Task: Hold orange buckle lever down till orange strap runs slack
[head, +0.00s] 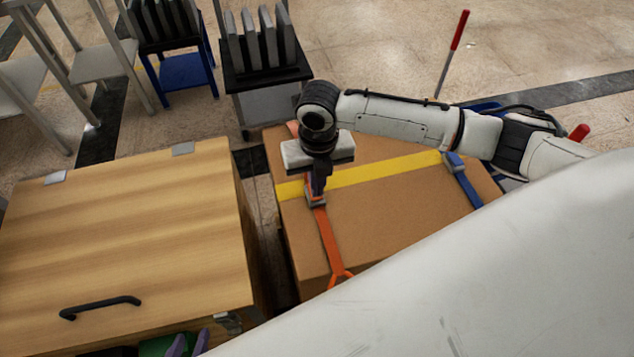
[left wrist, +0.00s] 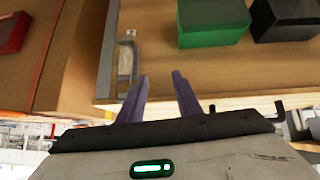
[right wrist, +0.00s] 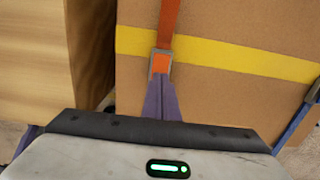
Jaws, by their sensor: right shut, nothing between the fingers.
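The orange strap (head: 329,240) runs over a cardboard box (head: 390,205), lies flat and looks straight. Its buckle (head: 316,200) has a grey frame and sits by the yellow band; in the right wrist view the orange buckle lever (right wrist: 160,64) shows inside the frame. My right gripper (head: 318,192) points down at the buckle. Its shut fingertips (right wrist: 157,80) are at the lever's near edge, with nothing held; whether they press it I cannot tell. My left gripper (head: 190,338) is open and empty at the bottom left; its spread fingers show in the left wrist view (left wrist: 162,75).
A wooden cabinet (head: 120,240) with a black handle (head: 100,305) stands left of the box, with a narrow gap between. A blue strap (head: 464,184) with its buckle is at the box's right. Carts with upright panels (head: 262,55) stand behind. The left wrist view shows a green block (left wrist: 213,22).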

